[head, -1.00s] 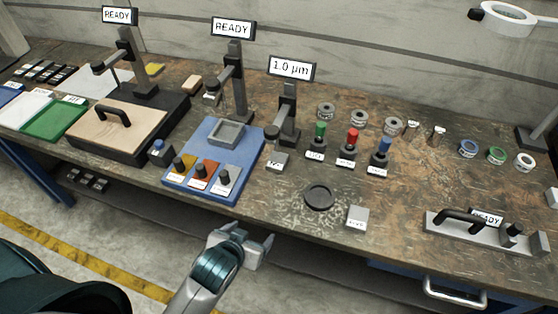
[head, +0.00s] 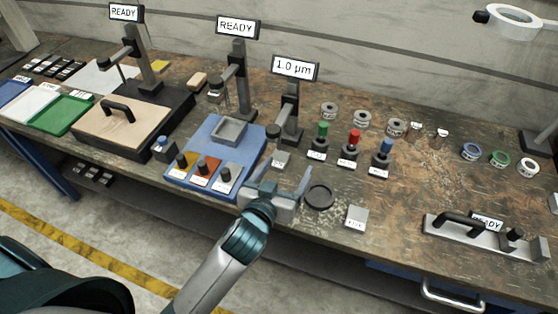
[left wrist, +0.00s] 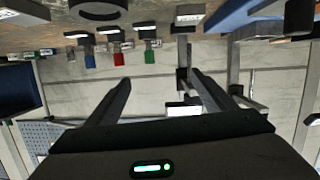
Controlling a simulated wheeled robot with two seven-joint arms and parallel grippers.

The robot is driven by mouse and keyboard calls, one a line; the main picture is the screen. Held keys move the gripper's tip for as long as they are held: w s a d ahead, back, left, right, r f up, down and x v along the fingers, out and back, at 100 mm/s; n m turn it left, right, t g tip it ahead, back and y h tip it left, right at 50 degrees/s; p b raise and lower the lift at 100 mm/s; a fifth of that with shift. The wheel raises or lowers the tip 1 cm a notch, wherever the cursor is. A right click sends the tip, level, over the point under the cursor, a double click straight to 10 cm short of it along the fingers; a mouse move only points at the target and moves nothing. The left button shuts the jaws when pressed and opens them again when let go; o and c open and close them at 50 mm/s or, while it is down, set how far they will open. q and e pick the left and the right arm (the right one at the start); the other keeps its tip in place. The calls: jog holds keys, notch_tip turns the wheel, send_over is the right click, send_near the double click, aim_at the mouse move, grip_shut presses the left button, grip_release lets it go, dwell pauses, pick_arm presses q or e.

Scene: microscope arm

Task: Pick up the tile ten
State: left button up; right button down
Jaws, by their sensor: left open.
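Two small grey tiles lie on the bench. One tile (head: 281,159) is at the foot of the gauge stand with the "1.0 µm" sign; the other tile (head: 356,217) is near the front edge, right of a dark ring. Their labels are too small to read, so I cannot tell which is tile ten. My left gripper (head: 284,181) is open and empty at the bench's front edge, just in front of the first tile and left of the ring. In the upside-down left wrist view that tile (left wrist: 190,14) shows beyond the fingers (left wrist: 162,80). My right gripper is out of view.
The dark ring (head: 319,196) lies right of my left gripper. A blue tray (head: 207,138) with knobs stands left of it. The gauge stand (head: 289,115) rises behind the first tile. Green, red and blue-topped pegs (head: 350,150) stand behind right. A handled bar (head: 480,242) lies far right.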

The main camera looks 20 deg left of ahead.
pick_arm(q)
jog(key=w+d+r+m+t+h, duration=0.2)
jog(key=d+r+m+h, duration=0.3)
jog(key=d+r, duration=0.4)
jog(key=w+d+r+m+t+h, duration=0.2)
jog(key=d+r+m+h, duration=0.1)
jog(key=d+r+h, duration=0.6)
jog(key=s+d+m+g+h, duration=0.3)
jog(key=s+d+m+g, duration=0.2)
jog(key=d+m+g, duration=0.4)
jog(key=s+d+m+g+h, duration=0.2)
jog(key=s+d+m+g, duration=0.35)
jog(key=g, duration=0.55)
jog(key=w+a+f+m+g+y, duration=0.1)
jog(key=w+a+f+y, duration=0.15)
jog(key=f+y, duration=0.45)
jog(key=w+a+f+m+g+y, duration=0.15)
jog(key=a+f+y, duration=0.35)
jog(key=f, duration=0.5)
jog(key=w+a+r+n+t+y, duration=0.1)
jog(key=w+a+r+n+y, duration=0.1)
jog(key=w+a+y, duration=0.4)
jog(key=w+a+r+n+t+y, duration=0.2)
jog(key=w+a+y, duration=0.4)
jog(key=a, duration=1.1)
jog(key=shift+w+r+n+y, duration=0.3)
jog(key=shift+w+r+n, duration=0.15)
jog(key=shift+w+n, duration=0.7)
